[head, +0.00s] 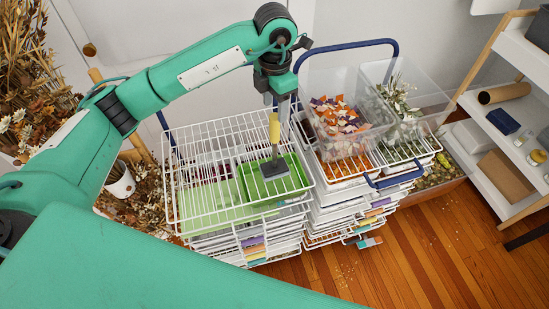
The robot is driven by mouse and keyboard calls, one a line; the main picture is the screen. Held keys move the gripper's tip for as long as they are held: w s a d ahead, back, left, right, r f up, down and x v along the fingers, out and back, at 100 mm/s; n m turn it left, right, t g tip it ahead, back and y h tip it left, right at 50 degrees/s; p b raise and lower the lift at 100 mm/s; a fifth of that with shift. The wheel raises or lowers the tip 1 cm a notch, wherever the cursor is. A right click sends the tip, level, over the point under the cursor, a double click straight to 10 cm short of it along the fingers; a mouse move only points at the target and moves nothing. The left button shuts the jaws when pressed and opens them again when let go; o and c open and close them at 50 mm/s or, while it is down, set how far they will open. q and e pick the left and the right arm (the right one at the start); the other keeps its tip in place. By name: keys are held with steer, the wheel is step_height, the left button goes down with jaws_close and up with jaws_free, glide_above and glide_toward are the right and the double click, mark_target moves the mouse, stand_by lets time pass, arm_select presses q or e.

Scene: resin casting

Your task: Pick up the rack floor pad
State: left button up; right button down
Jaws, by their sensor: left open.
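My left gripper (280,108) points down over the left wire rack (215,130) and is open. Its fingers are close to the upper end of an upright tool with a yellow handle (275,128). A thin stem runs down from the handle to a flat dark grey square pad (274,169), which looks like the rack floor pad. I cannot tell whether the fingers touch the handle. My right gripper is not in view.
Clear bins with orange pieces (338,140) and white flowers (397,103) stand on the right rack. Blue rails (350,44) rise behind. Dried flowers (25,75) are at left. A shelf unit (490,150) stands at right. Wooden floor (430,250) is open in front.

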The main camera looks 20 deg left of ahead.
mark_target(274, 122)
arm_select(q)
steer(key=shift+f, duration=0.5)
steer(key=shift+f+p, duration=0.2)
steer(key=shift+p, duration=0.2)
step_height(274, 122, down, 4)
steer(key=shift+s+a+r+p, duration=0.1)
steer(key=shift+s+p, duration=0.05)
steer(key=shift+p, duration=1.1)
steer(key=shift+f, duration=0.5)
steer(key=c, duration=1)
steer(key=shift+c, duration=0.3)
